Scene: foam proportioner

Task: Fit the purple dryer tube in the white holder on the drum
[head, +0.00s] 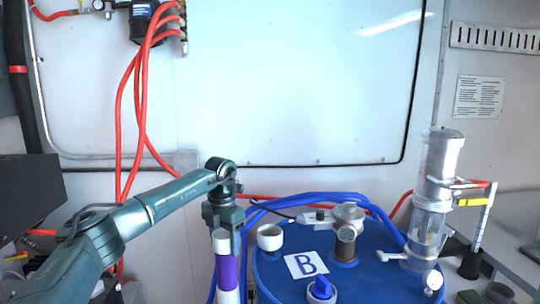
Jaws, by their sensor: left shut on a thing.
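The dryer tube (228,272), white with a purple band, hangs upright below my left gripper (222,226). The gripper is shut on its top end. The tube's lower end is cut off by the bottom edge of the picture. The white holder (270,242), a short round cup, is on the left part of the blue drum lid (390,284). The tube is to the left of the holder, apart from it in the picture. My right gripper is not in view.
The lid also carries a brown ribbed fitting (345,244), a blue valve cap (321,288), a "B" label (306,264) and a tall clear cylinder (432,200) with a gauge. Blue hoses (320,197) loop behind. Red hoses (138,110) hang at the left.

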